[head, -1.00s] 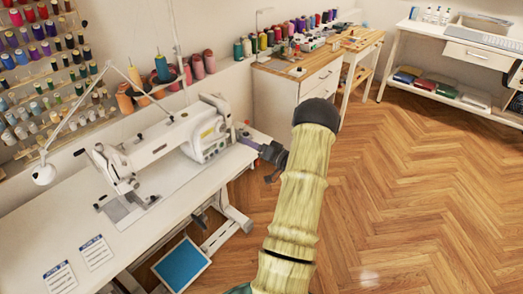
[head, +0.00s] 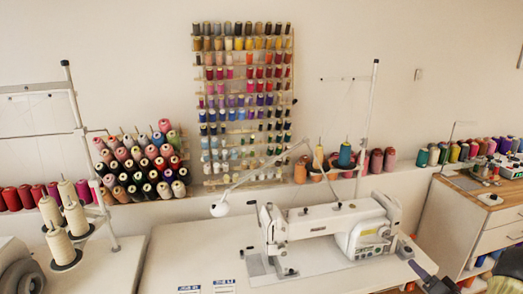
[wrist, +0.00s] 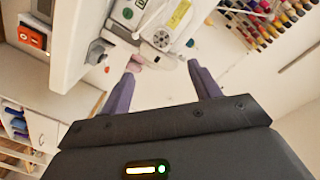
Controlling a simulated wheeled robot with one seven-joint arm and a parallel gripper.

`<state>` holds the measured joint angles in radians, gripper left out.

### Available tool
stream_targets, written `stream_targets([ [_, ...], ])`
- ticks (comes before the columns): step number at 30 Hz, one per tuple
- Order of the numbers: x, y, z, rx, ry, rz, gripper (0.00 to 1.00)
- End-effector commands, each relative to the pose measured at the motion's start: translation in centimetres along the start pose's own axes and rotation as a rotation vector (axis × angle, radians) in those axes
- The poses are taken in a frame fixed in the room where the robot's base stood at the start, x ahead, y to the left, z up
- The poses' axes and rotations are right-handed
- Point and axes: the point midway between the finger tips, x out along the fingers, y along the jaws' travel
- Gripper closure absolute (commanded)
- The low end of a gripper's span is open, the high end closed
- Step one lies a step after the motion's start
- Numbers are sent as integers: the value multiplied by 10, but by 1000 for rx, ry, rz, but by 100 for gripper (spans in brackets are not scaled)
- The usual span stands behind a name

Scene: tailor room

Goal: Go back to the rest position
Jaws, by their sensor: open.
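My gripper (wrist: 164,92) shows in the wrist view with its two purple fingers spread apart and nothing between them. Beyond the fingertips is the end of the white sewing machine (wrist: 165,30), with its handwheel. In the head view the sewing machine (head: 335,222) stands on its white table (head: 190,250). Part of my arm shows at the bottom right corner.
A thread rack (head: 243,100) hangs on the wall behind the machine. A white lamp (head: 220,208) and thread stand rise from the table. Cones of thread (head: 140,165) stand at left. A wooden-topped cabinet (head: 490,210) stands at right.

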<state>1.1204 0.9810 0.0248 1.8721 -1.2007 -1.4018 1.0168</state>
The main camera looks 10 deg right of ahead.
Motion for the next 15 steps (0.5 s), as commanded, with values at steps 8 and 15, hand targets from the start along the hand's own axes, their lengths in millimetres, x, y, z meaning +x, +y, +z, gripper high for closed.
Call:
stream_targets([
  [8, 70, -86, 0, -225, -153, 227, 38],
  [15, 85, -178, 28, -405, -358, 431, 38],
])
